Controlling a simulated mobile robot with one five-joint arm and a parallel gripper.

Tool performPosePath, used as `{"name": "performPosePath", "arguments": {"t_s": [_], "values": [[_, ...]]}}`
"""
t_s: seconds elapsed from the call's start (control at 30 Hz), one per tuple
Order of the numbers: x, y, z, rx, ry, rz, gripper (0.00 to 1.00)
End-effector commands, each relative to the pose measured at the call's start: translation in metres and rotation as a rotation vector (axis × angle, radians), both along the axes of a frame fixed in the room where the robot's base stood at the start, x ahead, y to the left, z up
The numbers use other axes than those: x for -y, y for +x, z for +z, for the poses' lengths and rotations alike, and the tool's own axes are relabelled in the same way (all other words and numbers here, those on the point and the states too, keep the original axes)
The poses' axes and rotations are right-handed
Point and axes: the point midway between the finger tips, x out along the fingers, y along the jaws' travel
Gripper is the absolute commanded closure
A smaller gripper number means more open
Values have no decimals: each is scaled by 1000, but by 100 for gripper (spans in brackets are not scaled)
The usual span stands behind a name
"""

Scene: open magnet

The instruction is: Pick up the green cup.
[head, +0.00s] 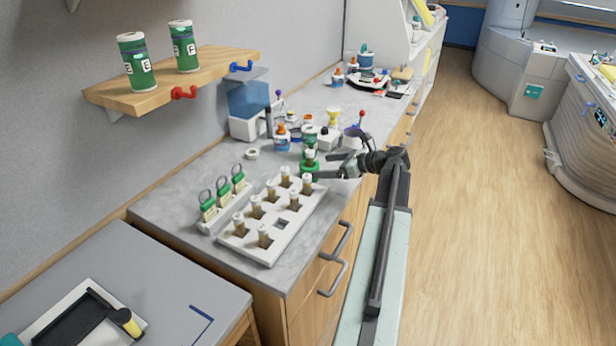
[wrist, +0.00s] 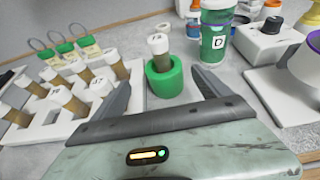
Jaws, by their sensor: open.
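A small green cup (wrist: 164,83) stands on the counter in the wrist view, with a white-capped brown vial (wrist: 158,52) upright in it. The cup also shows in the head view (head: 309,166), at the counter's right side. My gripper (head: 324,165) is open and reaches in low from the right. In the wrist view its two fingers (wrist: 162,90) spread to the left and right of the cup, with the cup just ahead of and between their tips. I cannot tell whether either finger touches it. A taller green container marked D (wrist: 214,38) stands behind, to the right.
A white rack of capped vials (head: 268,247) stands close to the left. Behind it is a holder with green-topped tags (head: 222,205). Bottles (head: 282,137) and a white block with a knob (wrist: 265,42) crowd the back. Two green cans (head: 136,62) stand on the wooden shelf (head: 160,94).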

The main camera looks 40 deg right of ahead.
Motion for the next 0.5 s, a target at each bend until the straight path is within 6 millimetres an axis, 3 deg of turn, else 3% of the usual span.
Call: {"name": "performPosePath", "arguments": {"t_s": [0.13, 0.5], "values": [[4, -1, -2, 0, -1, -9, 13], [4, 20, -12, 0, -1, -21, 13]]}}
